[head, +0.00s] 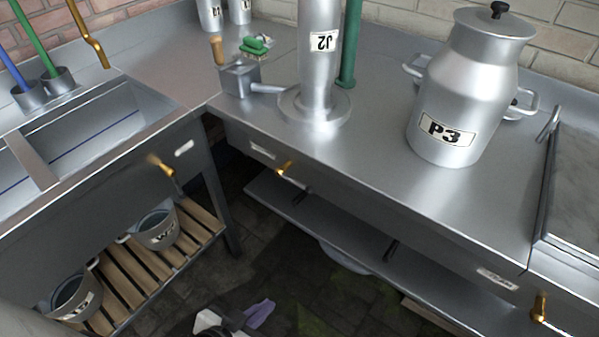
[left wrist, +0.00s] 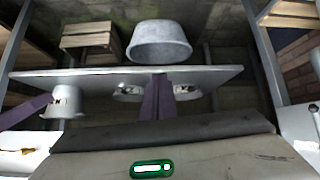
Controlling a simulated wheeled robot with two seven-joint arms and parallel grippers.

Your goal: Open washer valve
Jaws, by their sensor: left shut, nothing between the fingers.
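I cannot read which valve is labelled as the washer valve. A brass valve (head: 165,168) is on the front of the sink unit at left, beside a white label. A second brass valve (head: 284,168) is on the middle bench front, and a third (head: 540,308) is at the lower right. My left gripper (head: 258,314), with purple fingers, is low at the bottom centre of the head view, apart from these valves. My right gripper is not in the head view.
The sink (head: 110,115) stands at left, with buckets (head: 157,230) on a slatted shelf (head: 130,270) below. A can marked P3 (head: 470,90) and a column marked J2 (head: 318,75) stand on the bench. A lower shelf (head: 330,222) runs beneath it. Dark floor lies between the units.

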